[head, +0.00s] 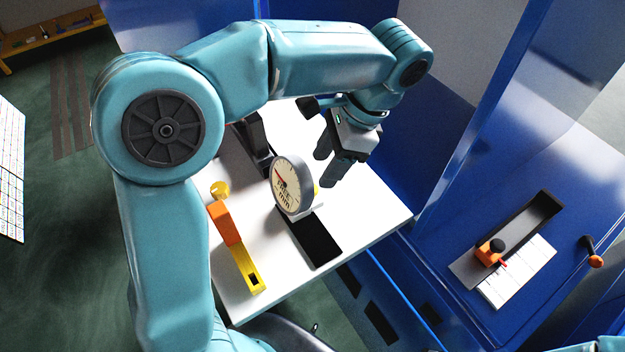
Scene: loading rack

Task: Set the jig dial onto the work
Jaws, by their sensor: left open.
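The jig dial (293,186) is a round gauge with a pale face, a red needle and a grey rim. It stands upright over a long black base (317,243) on a white table (385,212). My left gripper (328,164) is open and empty, with its dark fingers pointing down just right of and behind the dial, apart from it in the picture. A dark upright block (252,136) stands at the far end of the base. I cannot tell which part is the work. My right gripper is not in view.
A yellow bar (249,268) with an orange block (224,222) lies left of the base. Blue panels (465,150) stand behind and right of the table. A blue surface at right holds a grey tray (535,222), an orange piece (488,253) and a lever (591,252).

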